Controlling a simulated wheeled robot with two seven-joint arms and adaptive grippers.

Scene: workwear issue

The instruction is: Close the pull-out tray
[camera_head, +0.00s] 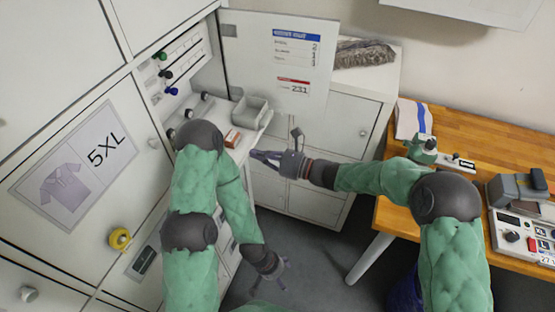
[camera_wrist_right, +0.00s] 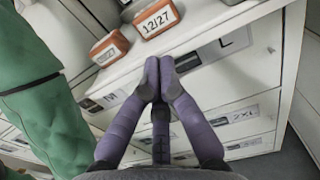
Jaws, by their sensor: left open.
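The pull-out tray (camera_head: 262,128) is a white shelf sticking out of the open cabinet bay, left of centre in the head view. A grey bin (camera_head: 250,112) and a small orange-red box (camera_head: 232,137) sit on it. In the right wrist view, two red boxes with white labels (camera_wrist_right: 158,19) show near its edge. My right gripper (camera_head: 254,154) is at the tray's front edge with its fingertips together and nothing seen between them; contact is unclear. My left gripper (camera_head: 275,276) is open and empty, low over the floor. My left arm hides part of the tray.
An open white door (camera_head: 262,60) stands behind the tray. Labelled drawers (camera_wrist_right: 235,120) are below it. A wooden desk (camera_head: 470,140) with devices stands at right. Closed 5XL cabinet doors (camera_head: 60,110) fill the left. Grey floor (camera_head: 310,265) lies between.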

